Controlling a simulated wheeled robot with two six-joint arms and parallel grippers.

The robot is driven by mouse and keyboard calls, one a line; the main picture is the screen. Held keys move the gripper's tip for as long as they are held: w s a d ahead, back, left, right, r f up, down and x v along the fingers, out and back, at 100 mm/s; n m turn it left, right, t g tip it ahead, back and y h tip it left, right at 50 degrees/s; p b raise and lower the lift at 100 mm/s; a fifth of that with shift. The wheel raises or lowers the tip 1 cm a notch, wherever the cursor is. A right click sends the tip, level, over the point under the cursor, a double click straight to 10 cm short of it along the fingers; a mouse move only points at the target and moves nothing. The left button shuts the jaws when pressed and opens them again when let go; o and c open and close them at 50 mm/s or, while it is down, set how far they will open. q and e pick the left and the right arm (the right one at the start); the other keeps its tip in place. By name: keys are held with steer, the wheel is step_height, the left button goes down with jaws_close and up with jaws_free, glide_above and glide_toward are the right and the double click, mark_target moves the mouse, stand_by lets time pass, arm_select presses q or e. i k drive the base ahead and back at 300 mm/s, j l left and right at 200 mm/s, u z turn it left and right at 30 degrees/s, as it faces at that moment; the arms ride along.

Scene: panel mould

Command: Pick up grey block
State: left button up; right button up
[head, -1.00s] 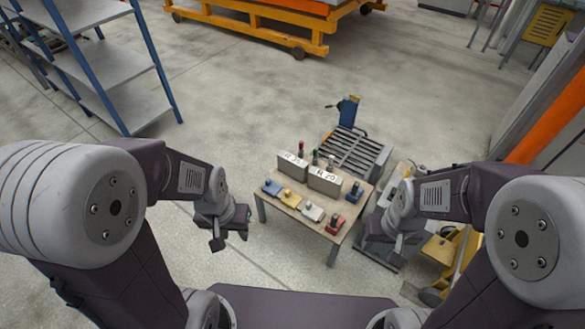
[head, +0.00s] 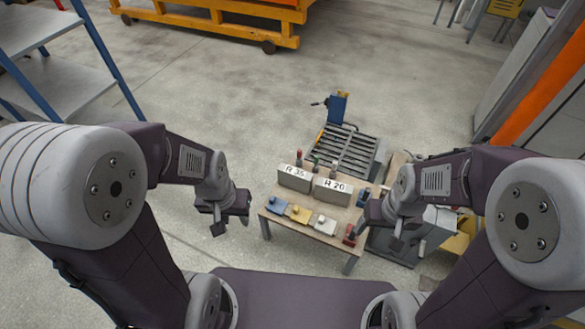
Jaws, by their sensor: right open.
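The grey block (head: 325,224), pale with a round knob on top, sits on the front part of a small wooden table (head: 305,236). It stands between a yellow block (head: 297,213) and a red block (head: 350,236). My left gripper (head: 230,222) hangs left of the table, apart from the block; its jaw gap is unclear. My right gripper (head: 384,232) is open at the table's right side, right of the grey block and near the red one. Neither gripper touches the grey block.
A blue block (head: 277,205) and another blue block (head: 363,196) are also on the table. Signs R 35 (head: 294,178) and R 20 (head: 332,190) stand behind the row. A slatted grey platform (head: 350,150) is behind the table. Floor to the left is clear.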

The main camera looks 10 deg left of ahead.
mark_target(298, 180)
steer(key=i+j+z, duration=0.25)
steer(key=j, duration=0.55)
steer(key=i+j+z, duration=0.2)
steer(key=j, duration=0.6)
steer(key=j+z, duration=0.25)
steer(key=j, duration=0.6)
steer(key=i+j+z, duration=0.3)
steer(key=j, duration=0.3)
steer(key=i+j+z, duration=0.15)
steer(key=i+j, duration=0.15)
steer(key=i+j+z, duration=0.15)
steer(key=j, duration=0.25)
steer(key=i+j+z, duration=0.1)
steer(key=i+j, duration=0.05)
steer(key=i, duration=0.05)
